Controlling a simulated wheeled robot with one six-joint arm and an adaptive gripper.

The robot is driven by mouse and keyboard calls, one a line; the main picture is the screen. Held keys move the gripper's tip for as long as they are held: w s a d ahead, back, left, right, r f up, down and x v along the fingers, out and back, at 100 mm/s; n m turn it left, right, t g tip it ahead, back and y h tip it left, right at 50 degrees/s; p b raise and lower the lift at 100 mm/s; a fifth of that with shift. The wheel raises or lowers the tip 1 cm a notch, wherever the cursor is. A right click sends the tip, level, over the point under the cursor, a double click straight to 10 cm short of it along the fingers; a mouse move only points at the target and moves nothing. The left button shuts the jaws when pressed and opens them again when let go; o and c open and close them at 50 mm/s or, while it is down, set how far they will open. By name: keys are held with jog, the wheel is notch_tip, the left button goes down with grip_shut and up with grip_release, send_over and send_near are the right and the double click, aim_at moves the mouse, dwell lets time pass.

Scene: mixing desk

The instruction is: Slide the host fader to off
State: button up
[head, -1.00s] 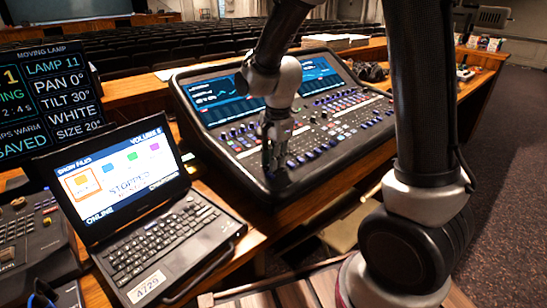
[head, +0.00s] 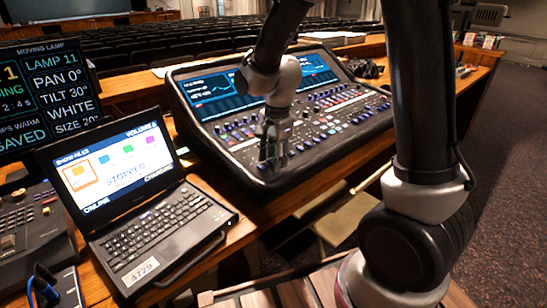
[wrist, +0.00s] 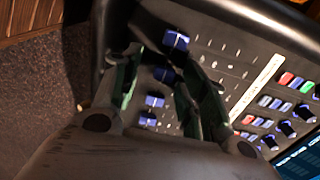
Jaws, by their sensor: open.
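The mixing desk (head: 236,143) stands on the wooden counter, with lit screens at its back and rows of faders and knobs. My gripper (head: 273,160) is low over its near left part, pointing down. In the wrist view my gripper (wrist: 163,72) is open, with its two fingers spread over a row of blue fader caps. I cannot read any label that marks the host fader, nor tell whether a finger touches a cap.
An open laptop (head: 165,225) stands left of the desk, showing "STOPPED". A moving-lamp display (head: 50,95) is behind it, with another console (head: 30,235) at far left. Papers (head: 335,38) lie behind the mixing desk. Carpeted floor is open at right.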

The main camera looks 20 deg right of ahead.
notch_tip(320, 180, up, 12)
jog(key=s, duration=0.1)
jog(key=shift+d, duration=0.25)
jog(key=shift+s+f, duration=0.1)
jog(key=s+d+r+n+t, duration=0.1)
jog(key=s+d+r+n, duration=0.2)
jog(key=s+d+n, duration=0.3)
jog(key=s+d+r+n+t, duration=0.2)
jog(key=s+d+n, duration=0.5)
jog(key=s, duration=0.6)
jog(key=shift+s+d+r+n, duration=0.35)
jog(key=shift+d+r, duration=0.25)
jog(key=shift+d, duration=0.1)
